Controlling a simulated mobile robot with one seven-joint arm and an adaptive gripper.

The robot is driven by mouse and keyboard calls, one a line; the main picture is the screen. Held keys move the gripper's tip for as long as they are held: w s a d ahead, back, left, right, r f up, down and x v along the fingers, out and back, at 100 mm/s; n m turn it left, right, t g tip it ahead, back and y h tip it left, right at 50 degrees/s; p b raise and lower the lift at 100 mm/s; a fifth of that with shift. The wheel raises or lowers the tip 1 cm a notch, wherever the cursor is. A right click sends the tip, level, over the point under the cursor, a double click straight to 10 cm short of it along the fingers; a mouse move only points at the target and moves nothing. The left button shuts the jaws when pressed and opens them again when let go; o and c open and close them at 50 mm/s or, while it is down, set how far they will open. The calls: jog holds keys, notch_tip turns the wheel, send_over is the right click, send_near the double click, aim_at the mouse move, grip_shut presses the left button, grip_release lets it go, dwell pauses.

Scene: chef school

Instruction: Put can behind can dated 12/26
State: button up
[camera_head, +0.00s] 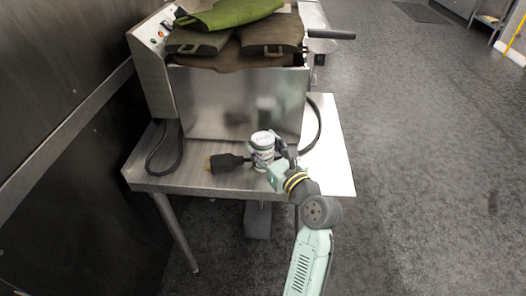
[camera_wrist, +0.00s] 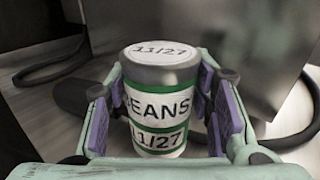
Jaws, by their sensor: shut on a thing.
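A beans can (camera_head: 263,143) with a white and green label is at the front of the metal table. In the wrist view the can (camera_wrist: 158,105) reads "BEANS" and 11/27 on its lid and its side. It looks upright. My gripper (camera_head: 272,160) is around the can, and in the wrist view my gripper (camera_wrist: 162,118) has a purple pad on each side of it. It is shut on the can. I cannot tell whether the can's base touches the table. No can dated 12/26 can be made out in either view.
A black cable with a yellow-ended plug (camera_head: 226,162) lies left of the can.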

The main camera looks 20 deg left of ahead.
jog(key=c, duration=0.9)
jog(key=shift+r, duration=0.2)
